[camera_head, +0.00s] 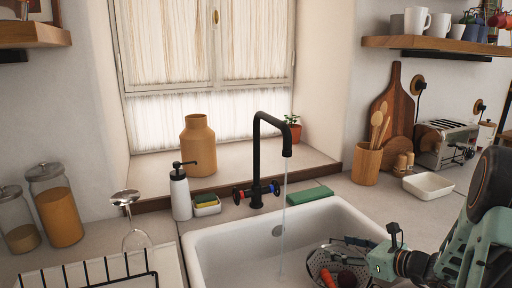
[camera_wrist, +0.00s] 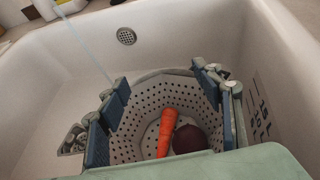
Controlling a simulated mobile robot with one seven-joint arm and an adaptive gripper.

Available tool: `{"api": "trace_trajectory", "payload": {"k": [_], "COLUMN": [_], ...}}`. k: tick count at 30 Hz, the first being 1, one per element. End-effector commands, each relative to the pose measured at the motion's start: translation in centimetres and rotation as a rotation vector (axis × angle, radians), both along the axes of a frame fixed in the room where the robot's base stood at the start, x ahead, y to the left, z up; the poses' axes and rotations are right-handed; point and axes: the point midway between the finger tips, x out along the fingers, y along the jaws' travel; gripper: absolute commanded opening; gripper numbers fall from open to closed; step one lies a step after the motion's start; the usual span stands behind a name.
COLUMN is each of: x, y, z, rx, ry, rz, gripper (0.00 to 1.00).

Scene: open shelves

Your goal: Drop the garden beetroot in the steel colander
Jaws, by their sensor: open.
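The steel colander (camera_head: 316,262) sits in the white sink, at its right side in the head view. In the wrist view the perforated colander (camera_wrist: 148,101) is straight ahead, between my fingers. The garden beetroot (camera_wrist: 190,139), round and dark purple-red, lies inside it beside an orange carrot (camera_wrist: 167,132). The beetroot (camera_head: 347,279) and the carrot (camera_head: 327,277) also show in the head view. My gripper (camera_wrist: 164,82) is open and empty above the colander, its two fingers spread wide. The lower part of the beetroot is hidden by my gripper's body in the wrist view.
The sink (camera_head: 222,242) has free room left of the colander. A black faucet (camera_head: 257,150) runs water into it. A soap dispenser (camera_head: 180,193), sponge holder (camera_head: 207,205) and green block (camera_head: 310,195) stand behind. A white dish (camera_head: 428,186) is at right.

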Motion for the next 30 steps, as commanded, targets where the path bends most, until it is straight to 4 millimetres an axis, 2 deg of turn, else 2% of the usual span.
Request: {"api": "trace_trajectory", "payload": {"k": [7, 15, 21, 30], "x": [-1.3, -5.7, -8.1, -9.1], "y": [-1.1, -4.2, -5.8, -6.4], "z": [0.8, 2.9, 4.1, 4.6], "rx": [-0.001, -0.002, -0.002, 0.0], "ry": [-0.002, -0.001, -0.001, 0.0], "rz": [-0.004, -0.005, -0.002, 0.0], "gripper": [0.6, 0.6, 0.6, 0.6]}}
